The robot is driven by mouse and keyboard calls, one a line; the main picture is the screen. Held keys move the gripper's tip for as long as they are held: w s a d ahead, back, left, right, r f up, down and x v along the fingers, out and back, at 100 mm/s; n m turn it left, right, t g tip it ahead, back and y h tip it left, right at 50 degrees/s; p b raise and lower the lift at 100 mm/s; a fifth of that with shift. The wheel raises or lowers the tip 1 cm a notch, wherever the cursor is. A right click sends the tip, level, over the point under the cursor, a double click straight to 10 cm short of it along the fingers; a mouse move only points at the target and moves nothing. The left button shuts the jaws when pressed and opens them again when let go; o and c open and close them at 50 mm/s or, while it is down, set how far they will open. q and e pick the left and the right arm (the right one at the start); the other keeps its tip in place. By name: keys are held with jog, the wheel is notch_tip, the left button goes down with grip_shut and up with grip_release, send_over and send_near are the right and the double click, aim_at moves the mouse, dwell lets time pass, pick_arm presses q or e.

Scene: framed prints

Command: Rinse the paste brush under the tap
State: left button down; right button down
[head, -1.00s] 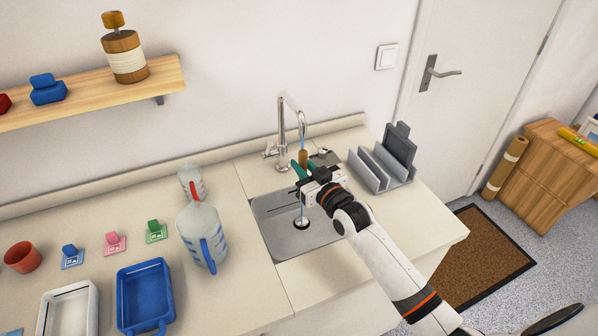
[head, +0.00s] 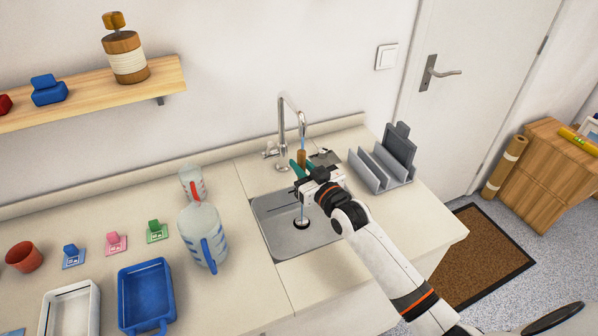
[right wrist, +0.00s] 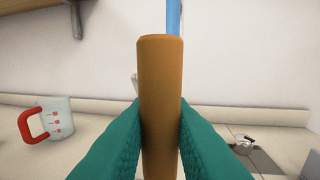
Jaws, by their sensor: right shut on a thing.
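The paste brush shows as an orange-brown handle (head: 301,156), upright in my right gripper (head: 301,168). The gripper's teal fingers are shut on it, one on each side, as the right wrist view shows with the handle (right wrist: 160,85) between them. The brush's bristles cannot be made out. The chrome tap (head: 283,130) stands behind the sink (head: 275,215), with its spout curving over the gripper. A thin blue stream of water (head: 302,208) runs down to the drain. I cannot tell whether it touches the brush. My left gripper is not in view.
A large measuring jug (head: 203,235) and a smaller one (head: 192,183) stand left of the sink. A grey rack (head: 381,170) stands to its right. A blue tray (head: 146,290) and a white tray (head: 72,309) lie at the front left.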

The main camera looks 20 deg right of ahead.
jog(key=shift+s+d, duration=0.15)
jog(key=shift+s, duration=0.05)
jog(key=shift+w, duration=0.1)
jog(key=shift+w+a, duration=0.35)
jog(key=shift+w, duration=0.1)
jog(key=shift+s, duration=0.1)
jog(key=shift+s+d+r+p, duration=0.1)
jog(key=shift+s+d+p, duration=0.2)
jog(key=shift+s+p, duration=0.15)
jog(key=shift+w+a, duration=0.1)
jog(key=shift+w, duration=0.1)
jog(key=shift+w+a, duration=0.2)
jog(key=shift+w, duration=0.15)
